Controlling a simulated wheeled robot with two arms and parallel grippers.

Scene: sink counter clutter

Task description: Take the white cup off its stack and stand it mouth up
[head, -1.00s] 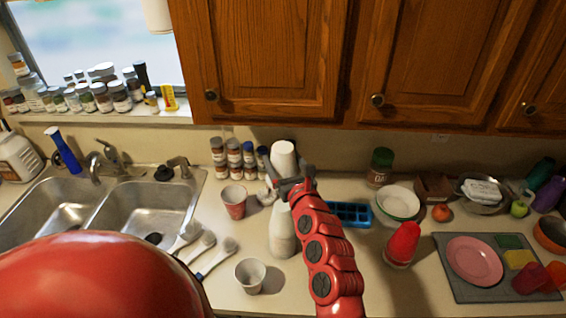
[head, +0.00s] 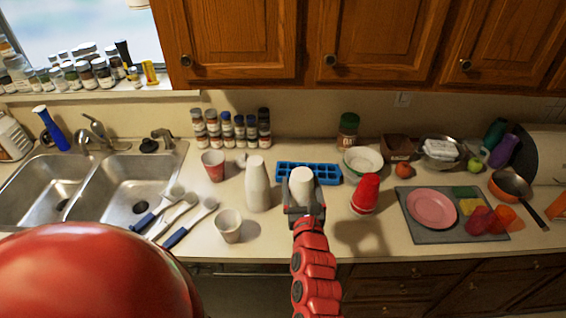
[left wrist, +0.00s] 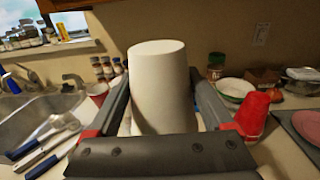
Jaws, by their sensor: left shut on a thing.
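The white cup (head: 301,186) is in my left gripper (head: 304,208), between its two fingers, right of the white stack. In the left wrist view the cup (left wrist: 160,85) has its closed, narrower end up and its mouth down; its lower rim is hidden by the gripper (left wrist: 165,125). I cannot tell whether it touches the counter. The stack of white cups (head: 257,185) stands upside down on the counter, apart from the held cup. My right gripper is not in view.
A blue ice tray (head: 288,172) lies behind the held cup. A speckled cup (head: 228,227) stands mouth up at front left. The sink (head: 128,185) is far left.

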